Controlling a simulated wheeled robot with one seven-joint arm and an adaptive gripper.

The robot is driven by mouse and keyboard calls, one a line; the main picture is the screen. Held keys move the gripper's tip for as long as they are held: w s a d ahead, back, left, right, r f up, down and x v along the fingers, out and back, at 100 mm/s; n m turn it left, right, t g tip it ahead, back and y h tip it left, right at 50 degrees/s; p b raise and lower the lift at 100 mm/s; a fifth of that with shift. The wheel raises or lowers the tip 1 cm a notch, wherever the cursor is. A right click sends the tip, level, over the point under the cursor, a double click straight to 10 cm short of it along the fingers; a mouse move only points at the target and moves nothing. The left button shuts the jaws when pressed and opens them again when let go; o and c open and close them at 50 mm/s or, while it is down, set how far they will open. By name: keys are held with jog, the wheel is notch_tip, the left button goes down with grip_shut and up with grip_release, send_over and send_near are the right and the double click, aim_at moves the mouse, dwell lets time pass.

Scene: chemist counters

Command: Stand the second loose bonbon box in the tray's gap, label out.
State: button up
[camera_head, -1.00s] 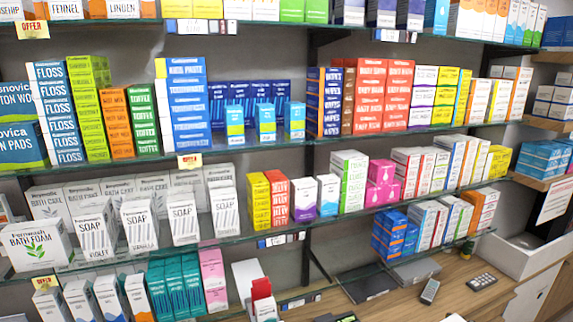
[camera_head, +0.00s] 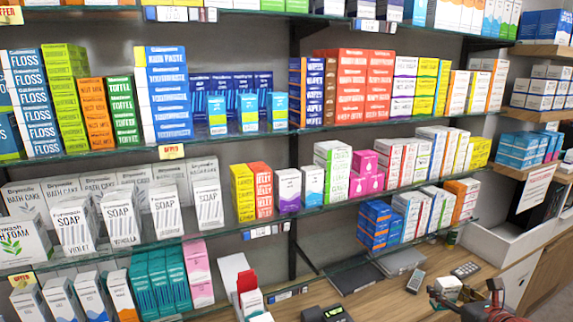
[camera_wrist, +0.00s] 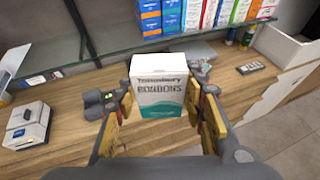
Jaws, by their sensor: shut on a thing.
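A white bonbon box (camera_wrist: 160,85) with a teal lower part stands upright between the fingers of my gripper (camera_wrist: 163,104) in the wrist view. Its printed front, reading "Bonbons", faces the wrist camera. My gripper is shut on it above the wooden counter. In the head view my gripper (camera_head: 468,294) is at the lower right, with the box (camera_head: 448,288) small at its tip. I cannot pick out the tray or its gap with certainty in either view.
Glass shelves (camera_head: 285,215) packed with boxes rise behind the wooden counter (camera_head: 380,295). A calculator (camera_head: 465,269), a handset (camera_head: 415,281) and a dark tablet (camera_head: 350,276) lie on the counter. A white bin (camera_head: 510,243) stands at the right. A white-and-red stand (camera_head: 245,280) is left of the counter's middle.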

jog(key=w+a+f+b, duration=0.3)
jog(key=w+a+f, duration=0.4)
jog(key=a+f, duration=0.3)
jog(key=a+f+n+y+b, duration=0.1)
jog(key=a+f, duration=0.3)
jog(key=a, duration=0.3)
jog(key=w+a+f+n+y+b, duration=0.1)
jog(key=a+f, duration=0.3)
jog(key=a, duration=0.4)
jog(key=shift+w+f+n+g+y+b, duration=0.3)
jog(key=shift+n+g+y+b, duration=0.15)
jog(key=shift+y, duration=0.35)
jog(key=shift+s, duration=0.1)
